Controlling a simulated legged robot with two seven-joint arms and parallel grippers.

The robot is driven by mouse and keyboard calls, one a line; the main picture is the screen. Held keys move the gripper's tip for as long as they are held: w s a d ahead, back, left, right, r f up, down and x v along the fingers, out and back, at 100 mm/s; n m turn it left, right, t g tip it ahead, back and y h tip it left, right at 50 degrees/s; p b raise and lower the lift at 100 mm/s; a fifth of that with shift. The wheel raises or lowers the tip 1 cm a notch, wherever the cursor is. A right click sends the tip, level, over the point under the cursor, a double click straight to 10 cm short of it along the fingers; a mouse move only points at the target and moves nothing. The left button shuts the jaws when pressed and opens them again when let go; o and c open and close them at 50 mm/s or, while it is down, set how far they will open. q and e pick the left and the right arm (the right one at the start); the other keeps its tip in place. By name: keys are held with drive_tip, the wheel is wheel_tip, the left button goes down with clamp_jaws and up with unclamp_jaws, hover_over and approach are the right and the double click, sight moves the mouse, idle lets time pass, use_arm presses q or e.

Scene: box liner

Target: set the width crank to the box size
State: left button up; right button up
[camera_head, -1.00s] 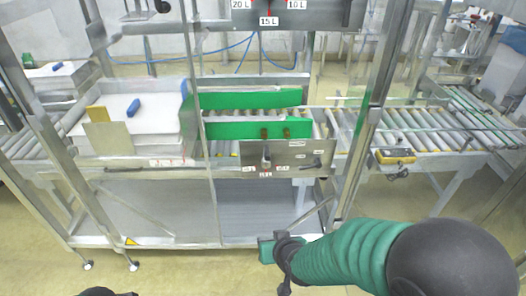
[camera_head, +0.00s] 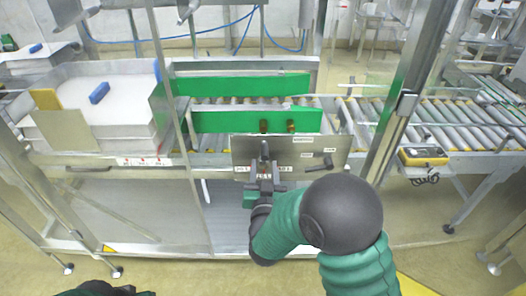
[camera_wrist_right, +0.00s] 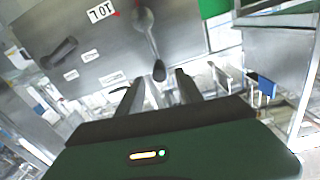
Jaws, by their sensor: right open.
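A metal control panel (camera_head: 308,158) on the front of the conveyor carries a crank lever (camera_head: 264,150) above small size labels (camera_head: 241,168), some covered by my gripper. In the right wrist view the lever (camera_wrist_right: 145,25) ends in a dark knob (camera_wrist_right: 159,71), near a label reading 10 L (camera_wrist_right: 101,12). My right gripper (camera_head: 265,182) is just below and in front of the lever. In the wrist view its open fingers (camera_wrist_right: 157,92) point at the knob, which lies just beyond the tips. I cannot tell whether they touch.
A second black handle (camera_head: 319,165) sits at the panel's right. Green guide rails (camera_head: 255,121) run above the roller conveyor. A metal frame post (camera_head: 398,105) stands right of the panel. A yellow control box (camera_head: 423,156) is farther right. A white tray (camera_head: 120,120) is at left.

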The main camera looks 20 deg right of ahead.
sight(264, 151)
drive_tip(key=x, duration=0.7)
drive_tip(key=shift+s+d+b, duration=0.1)
drive_tip(key=shift+d+b, duration=0.15)
drive_tip(key=shift+b, duration=0.05)
drive_tip(key=shift+w+a, duration=0.15)
drive_tip(key=shift+w, duration=0.25)
drive_tip(key=c, duration=0.5)
clamp_jaws()
